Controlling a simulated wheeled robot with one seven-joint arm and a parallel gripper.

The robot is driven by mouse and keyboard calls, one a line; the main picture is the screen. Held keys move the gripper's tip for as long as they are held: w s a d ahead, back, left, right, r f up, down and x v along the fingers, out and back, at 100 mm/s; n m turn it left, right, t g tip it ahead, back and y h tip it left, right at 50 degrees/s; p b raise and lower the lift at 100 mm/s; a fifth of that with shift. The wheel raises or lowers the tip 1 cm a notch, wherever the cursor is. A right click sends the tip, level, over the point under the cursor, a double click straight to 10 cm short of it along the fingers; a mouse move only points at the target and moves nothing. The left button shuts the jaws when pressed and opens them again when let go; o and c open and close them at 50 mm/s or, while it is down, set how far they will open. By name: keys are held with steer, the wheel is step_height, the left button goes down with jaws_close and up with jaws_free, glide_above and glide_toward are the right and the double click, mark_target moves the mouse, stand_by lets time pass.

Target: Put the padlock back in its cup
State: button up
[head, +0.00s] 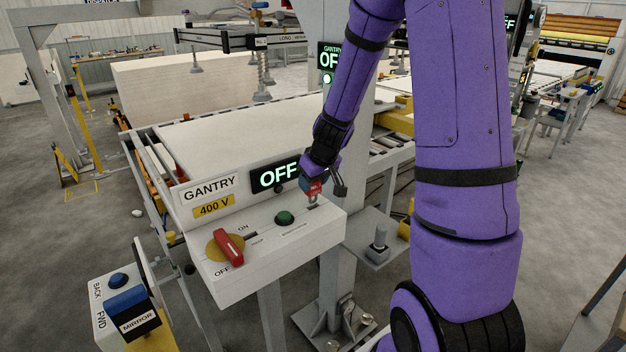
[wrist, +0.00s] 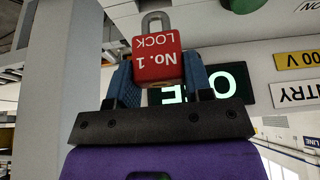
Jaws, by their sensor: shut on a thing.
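My gripper (head: 310,183) is shut on a red padlock (wrist: 157,62) marked "No. 1 LOCK", with its blue fingers on either side of the body. In the wrist view the padlock's grey shackle points away from my gripper. In the head view the padlock (head: 313,190) hangs shackle down just over the right end of the white gantry control box (head: 260,258). I cannot tell whether the shackle touches the box. A grey, cup-like upright piece (head: 379,240) stands on a small shelf right of the post; I cannot tell if it is the cup.
The control box carries a red rotary handle (head: 229,247) turned toward OFF, a green button (head: 284,217) and a lit OFF display (head: 276,176). A grey post (head: 340,270) rises behind the box. A MIRROR switch box (head: 125,302) stands at the lower left.

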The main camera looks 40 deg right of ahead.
mark_target(313, 193)
steer(key=shift+f, duration=0.1)
steer(key=shift+f, duration=2)
steer(key=o, duration=1)
steer(key=shift+o, duration=0.2)
steer(key=v, duration=1.1)
